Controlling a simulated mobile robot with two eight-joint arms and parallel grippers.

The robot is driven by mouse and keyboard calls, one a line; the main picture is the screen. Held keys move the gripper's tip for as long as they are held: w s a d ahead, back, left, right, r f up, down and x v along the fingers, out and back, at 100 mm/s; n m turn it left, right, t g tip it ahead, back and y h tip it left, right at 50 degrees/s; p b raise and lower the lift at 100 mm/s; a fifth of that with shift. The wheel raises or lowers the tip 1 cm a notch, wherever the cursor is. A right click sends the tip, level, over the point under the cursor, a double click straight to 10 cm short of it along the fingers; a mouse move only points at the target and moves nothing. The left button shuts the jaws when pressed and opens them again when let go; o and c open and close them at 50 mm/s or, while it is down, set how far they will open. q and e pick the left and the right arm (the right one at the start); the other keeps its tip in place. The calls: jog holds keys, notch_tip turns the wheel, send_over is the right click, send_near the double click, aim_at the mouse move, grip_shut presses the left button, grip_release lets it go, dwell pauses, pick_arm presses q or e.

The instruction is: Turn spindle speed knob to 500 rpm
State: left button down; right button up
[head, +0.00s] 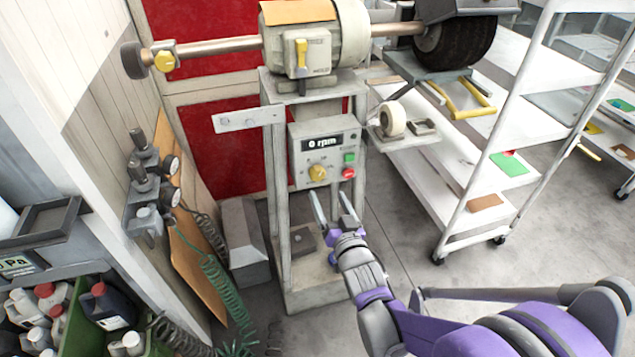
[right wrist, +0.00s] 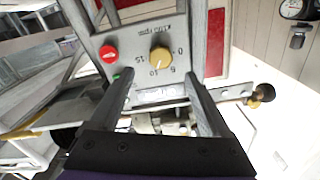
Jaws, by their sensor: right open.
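The spindle speed knob (head: 317,172) is yellow and sits low on the grey control panel (head: 300,152) of the buffing machine. The display (head: 322,143) above it reads 0 rpm. In the right wrist view the knob (right wrist: 160,60) shows upside down with a number scale around it. My right gripper (head: 333,205) is open and empty, just below and in front of the panel. In the right wrist view its two fingers (right wrist: 160,92) point toward the panel with the knob beyond and between them, apart from it. My left gripper is not in view.
A green button (head: 349,158) and a red button (head: 348,173) sit right of the knob. A small shelf with a tape roll (head: 392,119) juts out at the right. A white rack cart (head: 470,190) stands further right. Hoses and gauges (head: 171,165) are at the left.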

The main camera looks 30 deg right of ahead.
aim_at(318, 177)
jog(key=x, duration=0.7)
jog(key=shift+w, duration=0.25)
grip_shut()
